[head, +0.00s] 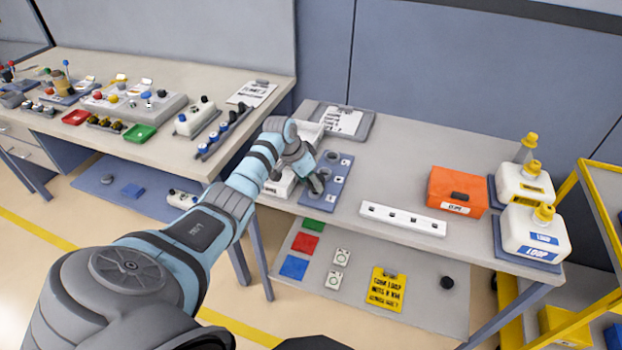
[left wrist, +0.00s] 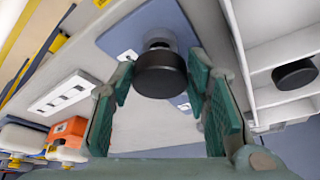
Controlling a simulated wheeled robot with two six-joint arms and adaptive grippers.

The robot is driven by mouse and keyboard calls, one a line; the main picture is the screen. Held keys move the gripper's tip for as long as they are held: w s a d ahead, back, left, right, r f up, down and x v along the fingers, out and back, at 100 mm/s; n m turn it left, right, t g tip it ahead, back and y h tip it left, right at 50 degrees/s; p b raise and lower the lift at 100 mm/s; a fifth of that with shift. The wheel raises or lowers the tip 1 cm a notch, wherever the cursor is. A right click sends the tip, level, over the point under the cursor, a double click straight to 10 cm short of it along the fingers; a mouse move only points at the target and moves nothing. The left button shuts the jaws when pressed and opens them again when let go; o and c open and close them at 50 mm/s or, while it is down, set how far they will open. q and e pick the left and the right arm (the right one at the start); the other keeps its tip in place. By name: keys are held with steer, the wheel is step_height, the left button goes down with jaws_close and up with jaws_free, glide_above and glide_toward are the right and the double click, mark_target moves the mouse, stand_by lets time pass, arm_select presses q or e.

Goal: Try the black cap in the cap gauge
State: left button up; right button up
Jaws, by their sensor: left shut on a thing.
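The black cap (left wrist: 160,75) is between the green-padded fingers of my left gripper (left wrist: 160,92) in the left wrist view. The gripper is shut on it. In the head view my left gripper (head: 314,183) is low over the blue-grey gauge plate (head: 342,173), which has round spots and white labels. In the wrist view the plate (left wrist: 180,38) lies beyond the cap, with a grey round fitting (left wrist: 158,38) just behind it. I cannot tell whether cap and fitting touch. My right gripper is not in view.
A white compartment tray (head: 280,186) stands left of the plate; another black cap (left wrist: 295,74) sits in it. To the right are a white strip with holes (head: 403,218), an orange box (head: 457,188) and white jugs (head: 531,236) with yellow tops. A grey clipboard (head: 345,120) lies behind.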

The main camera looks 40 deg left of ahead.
arm_select(q)
steer(key=shift+f+b, duration=0.35)
steer(key=shift+f, duration=0.2)
steer(key=o, duration=1)
steer(key=shift+r, duration=0.15)
steer(key=v, duration=1.2)
